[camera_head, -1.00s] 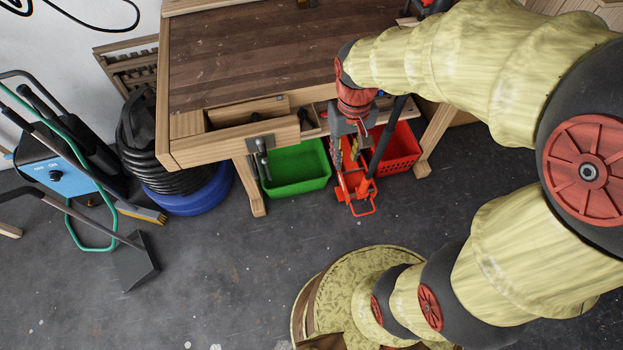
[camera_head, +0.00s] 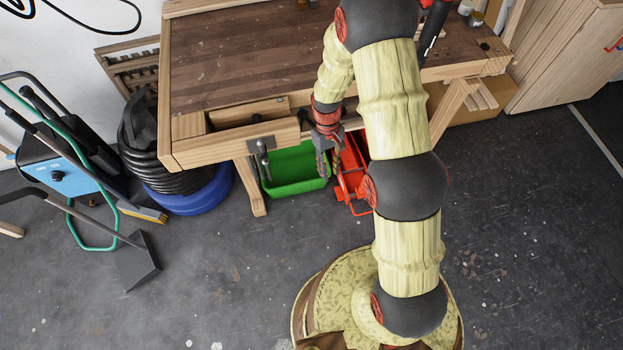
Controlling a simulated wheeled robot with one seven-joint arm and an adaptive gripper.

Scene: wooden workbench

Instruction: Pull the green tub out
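The green tub (camera_head: 292,174) stands on the floor under the front edge of the workbench. Its open top and front wall show; its back part is under the bench. My gripper (camera_head: 322,168) points down at the tub's right end, below the bench edge. It overlaps the tub's right rim in this view. Whether it touches the rim, and whether its fingers are apart, I cannot tell.
The wooden workbench (camera_head: 250,60) overhangs the tub, with a leg (camera_head: 250,187) at the tub's left. A red jack (camera_head: 348,175) stands just right of the tub. A blue drum (camera_head: 195,193) with black hose is further left. The floor in front is clear.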

